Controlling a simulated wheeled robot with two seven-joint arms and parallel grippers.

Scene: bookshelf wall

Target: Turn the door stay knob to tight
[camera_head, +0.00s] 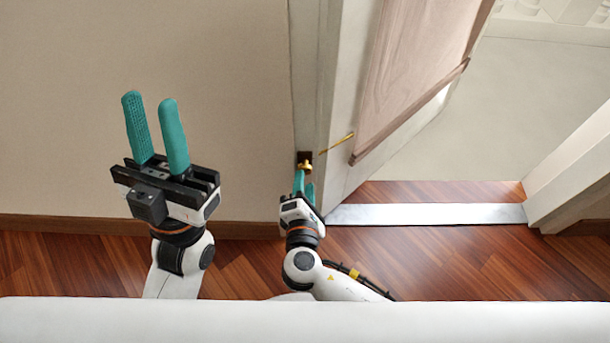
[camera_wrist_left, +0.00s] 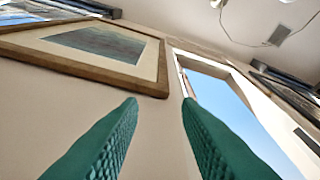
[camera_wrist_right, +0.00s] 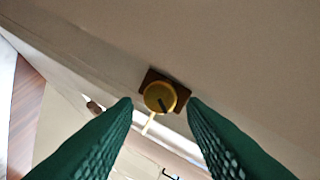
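The door stay knob (camera_head: 306,164) is a small brass knob on a dark plate on the wall beside the door. In the right wrist view the round brass knob (camera_wrist_right: 159,97) has a dark mark on its face and lies between and beyond the fingertips. My right gripper (camera_head: 304,182) is just below the knob in the head view; its teal fingers are apart in the right wrist view (camera_wrist_right: 160,103), and I cannot tell whether they touch the knob. My left gripper (camera_head: 148,102) is open and empty, raised well left of the knob.
The open door (camera_head: 355,110) stands right of the knob, with a thin brass rod (camera_head: 337,144) between them. A pale threshold (camera_head: 430,213) crosses the wooden floor (camera_head: 450,262). The left wrist view shows a framed picture (camera_wrist_left: 100,50) and a bright opening (camera_wrist_left: 225,95).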

